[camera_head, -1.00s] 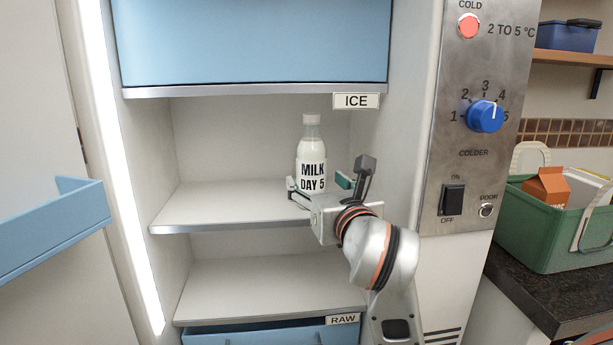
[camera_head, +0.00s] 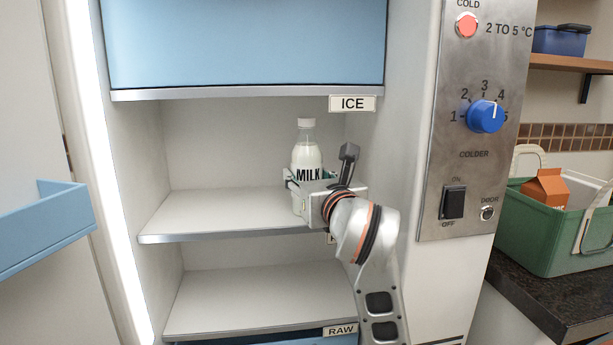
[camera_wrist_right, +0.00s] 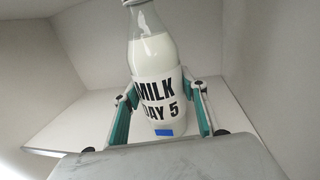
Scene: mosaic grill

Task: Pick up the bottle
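The milk bottle (camera_head: 306,158) has a white cap and a label reading MILK DAY 5. It stands upright on the middle shelf (camera_head: 215,212) of the fridge. My right gripper (camera_head: 322,178) is at the bottle's lower part and hides some of the label. In the right wrist view, the green-padded fingers of the gripper (camera_wrist_right: 162,108) are on both sides of the bottle (camera_wrist_right: 157,65), open around its labelled body. The fingertips look very close to its sides; contact is not clear. My left gripper is not in view.
A blue drawer (camera_head: 245,45) hangs above the shelf, with an ICE sign (camera_head: 352,104) below it. The fridge's control panel (camera_head: 478,140) is to the right. A blue door bin (camera_head: 45,228) is at the left. The left part of the shelf is clear.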

